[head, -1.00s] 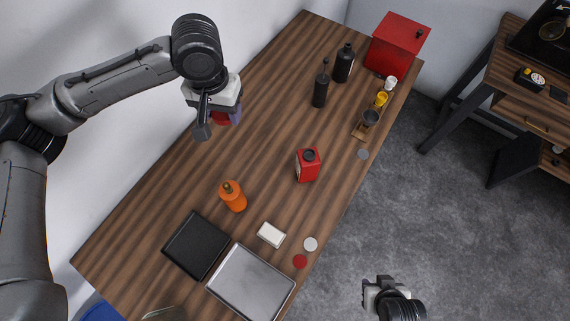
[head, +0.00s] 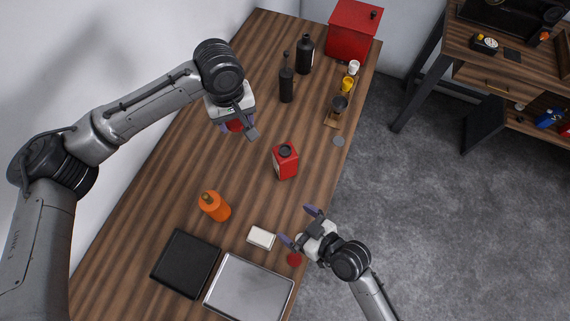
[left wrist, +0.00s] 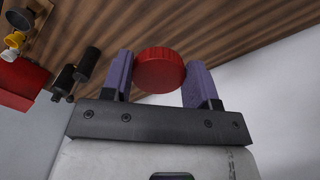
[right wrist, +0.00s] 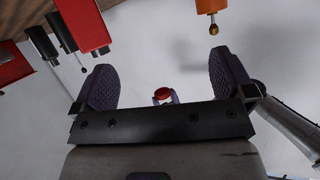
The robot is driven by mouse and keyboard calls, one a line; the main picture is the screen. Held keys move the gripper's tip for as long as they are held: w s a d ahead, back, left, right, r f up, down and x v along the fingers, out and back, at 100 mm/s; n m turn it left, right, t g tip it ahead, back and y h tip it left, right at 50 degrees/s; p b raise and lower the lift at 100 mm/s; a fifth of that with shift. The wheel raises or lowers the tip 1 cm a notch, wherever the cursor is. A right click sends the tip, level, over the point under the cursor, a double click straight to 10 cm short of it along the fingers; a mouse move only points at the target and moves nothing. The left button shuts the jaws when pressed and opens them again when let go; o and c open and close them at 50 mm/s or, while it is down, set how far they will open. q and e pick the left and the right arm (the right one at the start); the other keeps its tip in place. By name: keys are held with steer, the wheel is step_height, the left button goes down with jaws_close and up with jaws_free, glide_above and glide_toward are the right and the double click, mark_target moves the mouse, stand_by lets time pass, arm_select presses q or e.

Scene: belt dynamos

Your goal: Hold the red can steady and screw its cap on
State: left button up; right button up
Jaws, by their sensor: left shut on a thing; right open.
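The red can (head: 286,166) stands upright on the wooden table, its round top dark. My left gripper (head: 236,127) is shut on a round red cap (left wrist: 160,71), holding it above the table, up and left of the can in the head view. The cap also shows small in the right wrist view (right wrist: 163,93). My right gripper (head: 299,227) is open and empty by the table's right edge, below the can in the head view. The can appears at upper left in the right wrist view (right wrist: 86,24).
An orange bottle (head: 214,206), white box (head: 261,237), black tray (head: 185,264) and metal tray (head: 249,291) are nearer. A red disc (head: 294,260) lies by my right gripper. Dark bottles (head: 286,84), a small rack (head: 333,118) and a red box (head: 353,30) stand farther back.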

arm_select(q)
steer(key=w+d+f+n+b, duration=0.1)
steer(key=w+d+f+n, duration=0.1)
steer(key=d+f, duration=0.35)
arm_select(e)
steer(key=w+a+f+t+y, duration=0.1)
steer(key=w+a+t+y, duration=0.15)
steer(key=w+t, duration=0.2)
arm_select(q)
steer(key=n, duration=0.3)
glide_toward(287, 151)
steer(key=shift+a+b, duration=0.25)
steer(key=shift+b, duration=0.2)
steer(key=shift+d+f, duration=0.25)
steer(key=shift+d, duration=0.1)
arm_select(e)
steer(key=m+t+h, duration=0.4)
steer(key=h, duration=0.2)
glide_toward(289, 165)
steer(key=shift+w+a+r+g, duration=0.15)
steer(key=shift+w+g, duration=0.1)
steer(key=shift+w, duration=0.2)
steer(key=x, duration=1.2)
steer(key=c, duration=1.4)
arm_select(q)
steer(key=shift+f, duration=2.5)
